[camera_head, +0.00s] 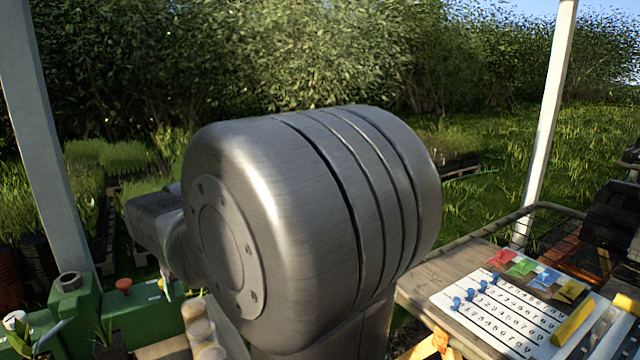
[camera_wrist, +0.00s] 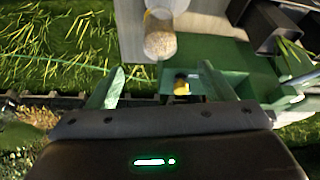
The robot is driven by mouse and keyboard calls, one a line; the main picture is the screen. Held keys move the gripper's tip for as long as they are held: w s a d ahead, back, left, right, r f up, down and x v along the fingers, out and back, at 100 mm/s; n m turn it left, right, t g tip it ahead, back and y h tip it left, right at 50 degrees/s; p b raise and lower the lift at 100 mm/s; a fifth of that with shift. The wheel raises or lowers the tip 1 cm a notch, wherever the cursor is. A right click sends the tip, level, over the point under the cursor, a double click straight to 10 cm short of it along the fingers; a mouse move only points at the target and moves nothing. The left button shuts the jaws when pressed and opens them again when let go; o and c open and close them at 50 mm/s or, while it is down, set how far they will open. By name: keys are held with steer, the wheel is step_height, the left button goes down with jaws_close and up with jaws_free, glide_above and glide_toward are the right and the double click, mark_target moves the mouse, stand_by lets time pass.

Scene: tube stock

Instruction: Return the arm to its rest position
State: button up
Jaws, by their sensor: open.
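My arm shows in the head view as a large brushed-metal joint that fills the middle of the picture. It hides much of what lies behind it. My gripper (camera_wrist: 162,68) shows in the wrist view with its two green-grey fingers wide apart. Nothing is between the fingers. Beyond them lie green equipment (camera_wrist: 225,55) and a clear jar of pale grains (camera_wrist: 160,40). I cannot make out the gripper in the head view.
A white board (camera_head: 500,315) with blue pegs and number rows lies on a wooden bench (camera_head: 425,290) at right, near a yellow block (camera_head: 573,322). Green equipment (camera_head: 147,312) with an orange knob stands at left. White posts (camera_head: 550,120) rise on both sides.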

mark_target(194, 305)
steer(key=b+x, duration=0.1)
steer(key=x, duration=0.9)
steer(key=shift+f+b, duration=0.2)
steer(key=shift+b, duration=0.15)
steer(key=r+p, duration=0.3)
steer(key=r, duration=0.1)
steer(key=r+p, duration=0.2)
steer(key=shift+w+d+r+p, duration=0.3)
steer(key=shift+w+r+p, duration=0.05)
steer(key=w+d+f+m+t+h+p, duration=0.1)
steer(key=w+d+m+p, duration=0.2)
steer(key=w+d+p, duration=0.2)
steer(key=w+d, duration=0.3)
steer(key=d, duration=0.1)
steer(key=shift+w+m+h, duration=0.15)
steer(key=shift+m+h, duration=0.15)
steer(key=shift+m, duration=0.1)
steer(key=shift+d, duration=0.15)
